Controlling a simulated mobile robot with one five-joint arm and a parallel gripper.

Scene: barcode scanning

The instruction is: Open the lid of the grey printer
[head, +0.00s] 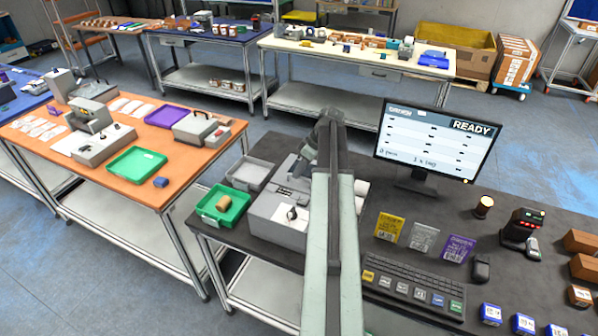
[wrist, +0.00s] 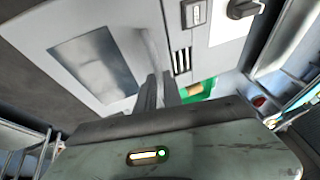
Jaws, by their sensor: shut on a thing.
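The grey printer (head: 272,215) stands on the dark table, left of the monitor; my arm covers its right part. In the wrist view its grey lid face (wrist: 50,38) with a shiny panel (wrist: 95,66) fills the upper left. A grey bar handle (wrist: 152,48) runs along this face. My gripper (wrist: 160,92) is shut on the handle. In the head view the jaws are hard to make out behind my arm. I cannot tell how far the lid is tilted.
A green tray (head: 222,206) with a brown item and a grey tray (head: 249,174) sit left of the printer. A monitor (head: 437,140), keyboard (head: 412,284) and coloured cards stand to the right. An orange-topped table (head: 180,180) is at the left, across a floor gap.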

